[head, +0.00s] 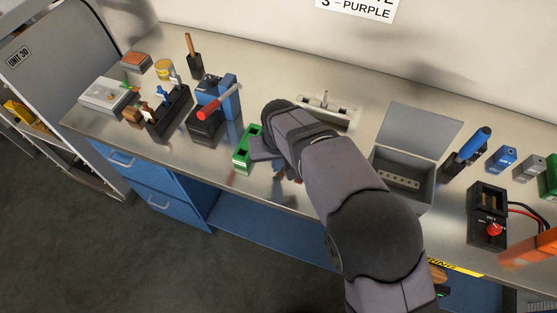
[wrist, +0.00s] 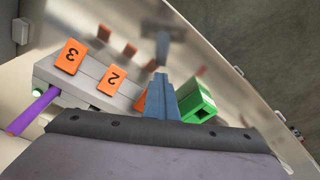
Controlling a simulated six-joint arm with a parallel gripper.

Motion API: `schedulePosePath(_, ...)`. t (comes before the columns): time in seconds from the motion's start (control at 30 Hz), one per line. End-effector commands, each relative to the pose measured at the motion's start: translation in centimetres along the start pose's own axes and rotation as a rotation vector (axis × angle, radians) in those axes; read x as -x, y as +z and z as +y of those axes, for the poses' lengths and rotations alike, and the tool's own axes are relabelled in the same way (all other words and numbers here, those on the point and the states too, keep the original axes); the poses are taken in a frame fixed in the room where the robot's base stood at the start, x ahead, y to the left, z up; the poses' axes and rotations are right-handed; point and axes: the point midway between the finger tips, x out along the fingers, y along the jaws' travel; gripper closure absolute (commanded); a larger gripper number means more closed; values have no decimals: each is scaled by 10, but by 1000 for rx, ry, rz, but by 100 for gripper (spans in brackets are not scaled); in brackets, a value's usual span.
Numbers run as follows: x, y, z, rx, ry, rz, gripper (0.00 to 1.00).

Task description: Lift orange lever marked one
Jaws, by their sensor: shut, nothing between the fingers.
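In the wrist view a grey block carries orange levers marked 3 (wrist: 71,56) and 2 (wrist: 113,80). A third orange piece (wrist: 140,100) is mostly hidden behind my gripper, and its mark cannot be read. My gripper (wrist: 160,78) is shut and empty, its blue-grey fingers beside this third piece. I cannot tell whether they touch it. A purple rod (wrist: 34,112) sticks out at the block's left end. In the head view my arm covers the levers.
A green block (head: 247,148) stands close to my gripper and also shows in the wrist view (wrist: 199,102). An open grey box (head: 403,170) is right of my arm. A black holder with a red handle (head: 218,101) stands left. The front table edge is near.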

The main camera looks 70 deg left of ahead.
Motion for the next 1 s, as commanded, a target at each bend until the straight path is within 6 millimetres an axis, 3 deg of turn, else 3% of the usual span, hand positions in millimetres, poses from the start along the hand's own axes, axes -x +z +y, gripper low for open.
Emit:
schedulePosePath(0.03,4,-7,2,0,0,21,100)
schedulePosePath(1.0,12,-6,0,0,0,19,100)
